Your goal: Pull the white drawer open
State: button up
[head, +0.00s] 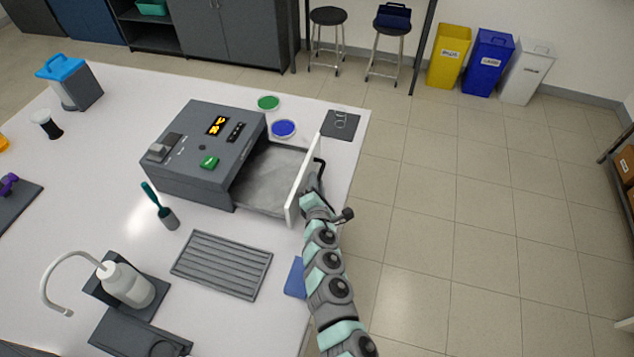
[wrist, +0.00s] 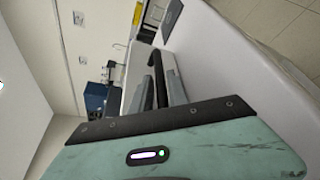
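The white drawer (head: 301,186) stands well out from the right side of the grey machine (head: 202,150); its grey inside shows between the machine and its white front panel. A black handle (head: 321,168) is on the outer face of that panel. My gripper (head: 314,188) is at the handle, just right of the panel; its fingertips are small and partly hidden in the head view. In the wrist view the dark handle bar (wrist: 158,78) runs between my two fingers, which sit close on both sides of it. The gripper looks shut on the handle.
A blue dish (head: 284,128), a green dish (head: 268,102) and a dark pad (head: 341,124) lie behind the drawer. A grey ribbed tray (head: 222,264) and a blue pad (head: 296,278) lie in front. Right of the table's edge the floor (head: 460,220) is clear.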

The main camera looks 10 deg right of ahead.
jog(key=shift+s, duration=0.1)
jog(key=v, duration=1)
jog(key=shift+d, duration=0.1)
jog(key=shift+s+r, duration=0.1)
jog(key=shift+s, duration=0.2)
dwell(0.4)
